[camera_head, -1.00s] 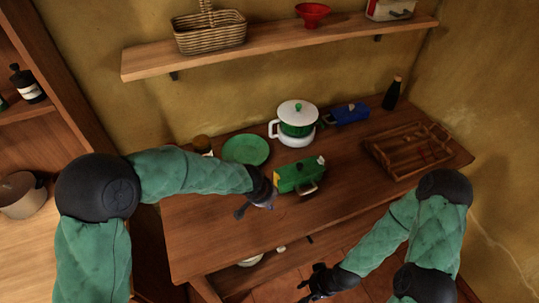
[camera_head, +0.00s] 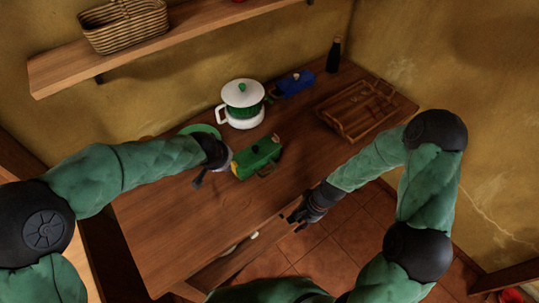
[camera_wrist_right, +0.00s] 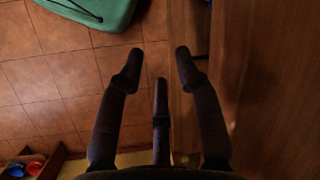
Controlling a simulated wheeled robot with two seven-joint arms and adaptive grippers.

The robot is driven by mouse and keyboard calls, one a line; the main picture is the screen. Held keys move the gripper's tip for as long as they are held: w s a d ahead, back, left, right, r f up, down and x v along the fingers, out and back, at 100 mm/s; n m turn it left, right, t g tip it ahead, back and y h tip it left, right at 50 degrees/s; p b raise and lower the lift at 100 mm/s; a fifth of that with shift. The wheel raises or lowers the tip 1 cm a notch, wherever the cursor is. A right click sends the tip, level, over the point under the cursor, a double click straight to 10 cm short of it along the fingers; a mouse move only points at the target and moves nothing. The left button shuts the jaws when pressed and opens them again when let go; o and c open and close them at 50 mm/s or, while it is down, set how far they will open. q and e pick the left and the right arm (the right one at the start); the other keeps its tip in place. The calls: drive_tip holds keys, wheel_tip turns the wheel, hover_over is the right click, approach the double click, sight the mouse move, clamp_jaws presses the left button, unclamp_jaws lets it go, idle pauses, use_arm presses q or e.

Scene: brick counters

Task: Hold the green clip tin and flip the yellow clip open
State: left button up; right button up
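The green clip tin (camera_head: 262,157) lies on the wooden counter. Yellow shows at its left end, but the clip is too small to make out clearly. My left gripper (camera_head: 210,178) is just left of the tin, its dark fingers spread, with nothing seen between them. Whether a finger touches the tin I cannot tell. My right gripper (camera_head: 296,216) is at the counter's front edge, in front of and right of the tin, apart from it. The right wrist view shows its fingers (camera_wrist_right: 157,65) spread and empty, over the floor and the counter edge.
Behind the tin stand a white and green pot (camera_head: 242,104) and a blue box (camera_head: 294,83). A green plate (camera_head: 203,131) is partly hidden by my left arm. A wooden tray (camera_head: 352,112) and a dark bottle (camera_head: 333,56) are at the right. The counter's front left is clear.

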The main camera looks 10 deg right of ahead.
sight(270, 172)
drive_tip(key=w+a+r+m, duration=0.1)
drive_tip(key=w+r, duration=0.2)
drive_tip(key=w+a+r+m+h, duration=0.1)
drive_tip(key=w+r, duration=0.2)
drive_tip(key=w, duration=0.1)
drive_tip(key=w+a+r, duration=0.1)
drive_tip(key=w+r, duration=0.2)
drive_tip(key=w, duration=0.1)
drive_tip(key=shift+r+m+g, duration=0.4)
drive_tip(key=w+a+r+m+t+h, duration=0.1)
drive_tip(key=w+a+r+m+h, duration=0.25)
drive_tip(key=w+r, duration=0.3)
drive_tip(key=shift+n, duration=0.35)
drive_tip(key=f, duration=1)
drive_tip(key=shift+w+a+f, duration=0.2)
drive_tip(key=shift+a+f, duration=0.2)
